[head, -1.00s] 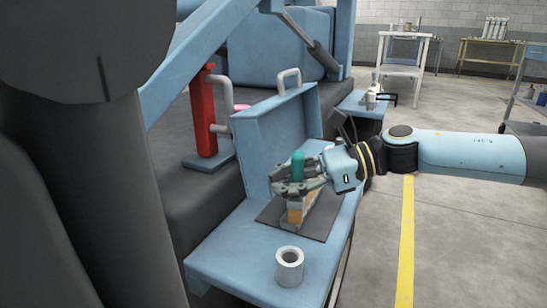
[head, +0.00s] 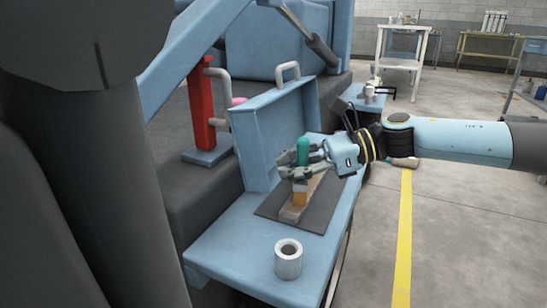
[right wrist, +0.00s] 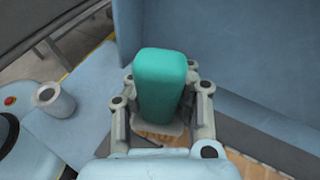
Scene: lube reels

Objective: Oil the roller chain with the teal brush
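My right gripper (head: 300,172) is shut on the teal brush (head: 302,152), which it holds upright with the handle on top. The brush's tan lower end shows under the fingers, over the roller chain (head: 291,213). The chain is a brownish strip on a dark mat (head: 320,220). I cannot tell whether the brush tip touches it. In the right wrist view the teal handle (right wrist: 160,85) stands between the two fingers, and part of the brown strip (right wrist: 262,160) shows below. My left gripper is not in view.
A grey hollow cylinder (head: 288,259) stands at the near end of the blue bench (head: 235,265). An upright blue panel with a handle (head: 265,145) borders the mat on the left. A red post (head: 202,115) stands farther left. Open floor lies to the right.

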